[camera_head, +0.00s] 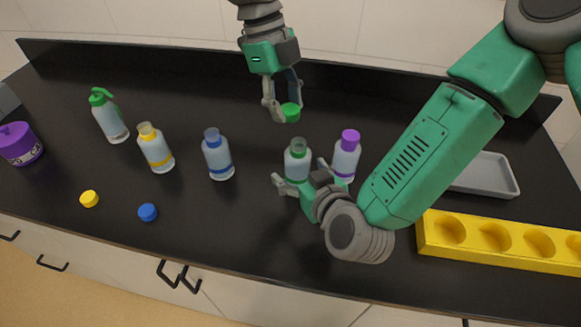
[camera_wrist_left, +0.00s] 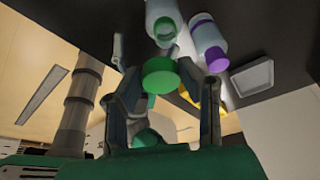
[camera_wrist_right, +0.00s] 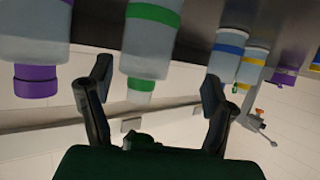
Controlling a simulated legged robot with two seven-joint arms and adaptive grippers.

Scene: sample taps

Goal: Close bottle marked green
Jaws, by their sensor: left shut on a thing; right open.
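The green-marked bottle (camera_head: 297,162) stands upright and uncapped on the black counter, its green neck showing. Its green band (camera_wrist_right: 152,22) shows in the right wrist view, and its open neck (camera_wrist_left: 165,32) in the left wrist view. My left gripper (camera_head: 281,110) is shut on the green cap (camera_head: 291,112), held in the air above and behind the bottle, apart from it. The cap (camera_wrist_left: 160,76) also shows between the fingers in the left wrist view. My right gripper (camera_head: 300,178) is open low at the bottle, fingers to either side; contact cannot be told.
A purple-capped bottle (camera_head: 345,158) stands close right of the green one. Open blue (camera_head: 218,158) and yellow (camera_head: 156,152) bottles stand left, their blue cap (camera_head: 148,212) and yellow cap (camera_head: 89,199) in front. A yellow rack (camera_head: 480,257) and grey tray (camera_head: 490,178) lie right.

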